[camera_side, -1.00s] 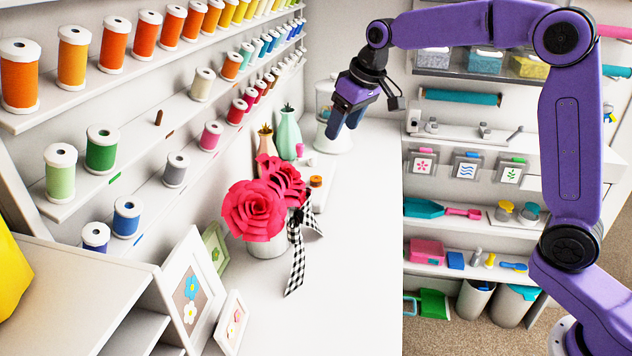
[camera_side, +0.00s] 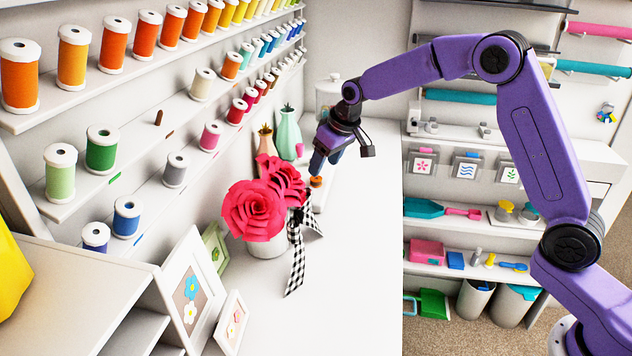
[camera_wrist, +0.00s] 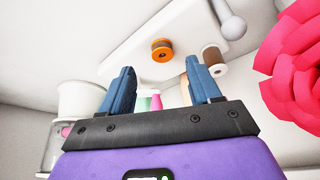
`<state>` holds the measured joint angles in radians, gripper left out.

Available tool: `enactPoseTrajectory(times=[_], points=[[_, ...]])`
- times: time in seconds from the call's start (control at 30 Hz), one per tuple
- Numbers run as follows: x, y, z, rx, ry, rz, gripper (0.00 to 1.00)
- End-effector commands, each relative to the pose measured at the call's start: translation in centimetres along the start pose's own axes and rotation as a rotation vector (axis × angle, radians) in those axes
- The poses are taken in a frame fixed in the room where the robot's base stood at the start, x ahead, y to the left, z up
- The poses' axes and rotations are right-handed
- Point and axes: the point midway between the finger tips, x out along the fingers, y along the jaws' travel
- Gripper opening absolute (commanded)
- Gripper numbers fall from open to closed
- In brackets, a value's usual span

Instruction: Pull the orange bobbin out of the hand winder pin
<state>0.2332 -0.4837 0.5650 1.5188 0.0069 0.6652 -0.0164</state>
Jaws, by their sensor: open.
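The orange bobbin (camera_wrist: 162,50) shows in the wrist view above the gap between my fingers, seen end-on, at the white hand winder (camera_wrist: 150,32). In the side view the orange bobbin (camera_side: 316,182) is small, just below my fingertips, behind and right of the red paper roses. The pin itself is hidden by the bobbin. My gripper (camera_side: 325,168) points down over it; in the wrist view my gripper (camera_wrist: 160,80) has its two blue fingers spread apart with nothing between them. I cannot tell whether a fingertip touches the bobbin.
Red paper roses (camera_side: 255,208) in a pot with a checked ribbon stand close in front. A brown spool (camera_wrist: 213,60) and a white knobbed handle (camera_wrist: 230,24) are beside the bobbin. A mint vase (camera_side: 288,133) stands behind. The white tabletop (camera_side: 355,260) is clear to the right.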

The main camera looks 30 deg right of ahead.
Motion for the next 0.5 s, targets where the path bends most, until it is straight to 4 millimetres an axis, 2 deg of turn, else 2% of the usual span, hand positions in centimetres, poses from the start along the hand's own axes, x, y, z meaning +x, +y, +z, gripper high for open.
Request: enactPoseTrajectory(times=[0.3,0.5], points=[[3.9,-0.3,-0.2,0.001,-0.002,0.000,0.63],[5.0,-0.3,-0.3,0.001,0.001,0.000,0.63]])
